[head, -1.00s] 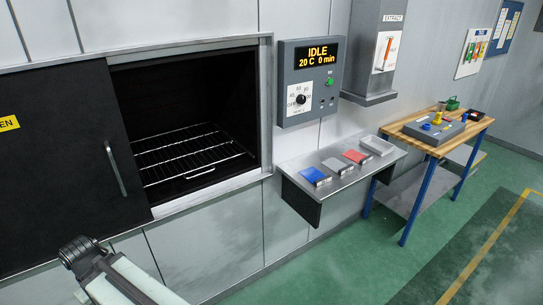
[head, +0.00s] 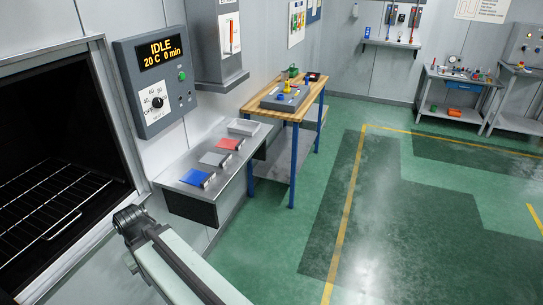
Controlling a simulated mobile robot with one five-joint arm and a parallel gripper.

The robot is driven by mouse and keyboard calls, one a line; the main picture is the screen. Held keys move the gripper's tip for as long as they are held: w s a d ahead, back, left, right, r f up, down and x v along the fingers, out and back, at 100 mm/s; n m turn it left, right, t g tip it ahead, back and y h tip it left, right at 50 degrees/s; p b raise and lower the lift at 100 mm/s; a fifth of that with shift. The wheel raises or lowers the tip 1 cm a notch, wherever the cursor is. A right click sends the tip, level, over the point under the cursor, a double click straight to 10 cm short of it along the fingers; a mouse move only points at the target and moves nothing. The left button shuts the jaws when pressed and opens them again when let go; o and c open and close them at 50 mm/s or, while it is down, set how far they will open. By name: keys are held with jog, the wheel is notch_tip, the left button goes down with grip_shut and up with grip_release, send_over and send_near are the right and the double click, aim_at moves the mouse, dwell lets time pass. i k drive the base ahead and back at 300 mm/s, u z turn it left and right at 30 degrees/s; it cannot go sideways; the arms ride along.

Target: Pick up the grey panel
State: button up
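The grey panel (head: 213,159) lies flat on the metal wall shelf (head: 186,163), between a blue panel (head: 194,177) and a red panel (head: 229,144). A small upright tab shows at its right end. My arm shows at the lower left in the head view, in front of the oven and short of the shelf. The gripper's fingers cannot be made out, and nothing shows as held.
A white tray (head: 243,127) sits at the shelf's far end. A wooden-topped table (head: 261,106) stands beyond. Green floor at right is clear.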

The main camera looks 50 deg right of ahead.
aim_at(214, 160)
jog(key=u, duration=3.15)
jog(key=k, duration=2)
jog(key=z, duration=1.45)
